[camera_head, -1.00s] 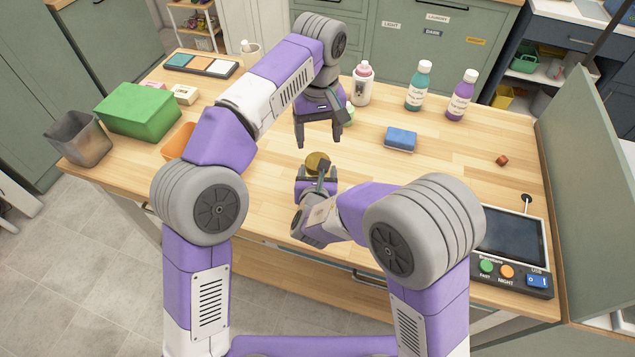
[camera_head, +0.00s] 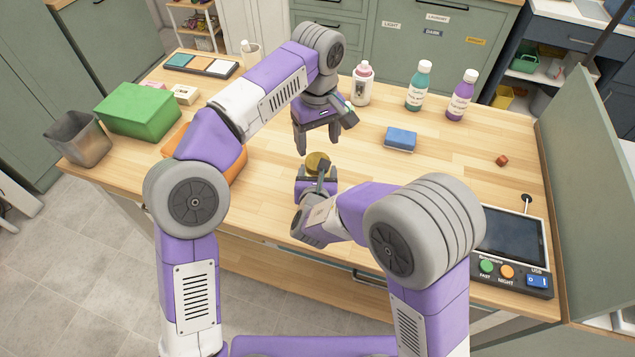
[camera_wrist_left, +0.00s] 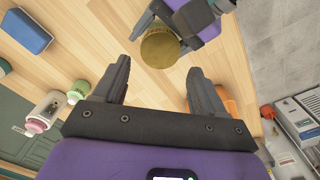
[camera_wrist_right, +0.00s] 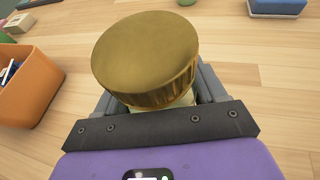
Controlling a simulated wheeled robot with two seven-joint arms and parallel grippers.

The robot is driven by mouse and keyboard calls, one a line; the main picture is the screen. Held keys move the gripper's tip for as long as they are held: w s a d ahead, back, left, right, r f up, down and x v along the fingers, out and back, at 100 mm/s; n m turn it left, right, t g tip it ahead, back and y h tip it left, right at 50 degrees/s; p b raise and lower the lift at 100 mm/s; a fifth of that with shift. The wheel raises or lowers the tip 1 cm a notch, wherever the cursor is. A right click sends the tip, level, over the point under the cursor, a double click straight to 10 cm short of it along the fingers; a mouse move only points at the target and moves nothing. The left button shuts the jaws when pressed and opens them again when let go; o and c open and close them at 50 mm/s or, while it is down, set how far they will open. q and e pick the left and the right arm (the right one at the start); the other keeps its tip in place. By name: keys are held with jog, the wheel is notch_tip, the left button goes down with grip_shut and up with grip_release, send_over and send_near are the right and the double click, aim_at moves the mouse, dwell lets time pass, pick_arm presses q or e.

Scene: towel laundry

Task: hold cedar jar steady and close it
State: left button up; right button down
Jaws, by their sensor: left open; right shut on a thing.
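The jar has a round, ribbed gold lid (camera_head: 318,162), which also shows large in the right wrist view (camera_wrist_right: 148,58). A small pale strip of its body shows below the lid; the rest is hidden. I cannot tell how tightly the lid sits. My right gripper (camera_head: 317,177) is shut around the jar body near the table's front edge. My left gripper (camera_head: 320,148) is open and empty, pointing down just behind and above the lid. In the left wrist view, the lid (camera_wrist_left: 160,47) appears between and beyond the open fingertips, apart from them.
A blue sponge (camera_head: 401,139) lies to the right. A pink-capped bottle (camera_head: 363,84), a teal bottle (camera_head: 418,87) and a purple bottle (camera_head: 462,96) stand behind. An orange bin (camera_head: 238,167) is partly behind my left arm. A control panel (camera_head: 513,245) is at right. Mid-right table is mostly clear.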

aim_at(317, 161)
pick_arm(q)
jog(key=shift+f, duration=3.1)
jog(key=c, duration=0.9)
jog(key=m, duration=1)
jog(key=o, duration=1.2)
jog(key=shift+r, duration=2.25)
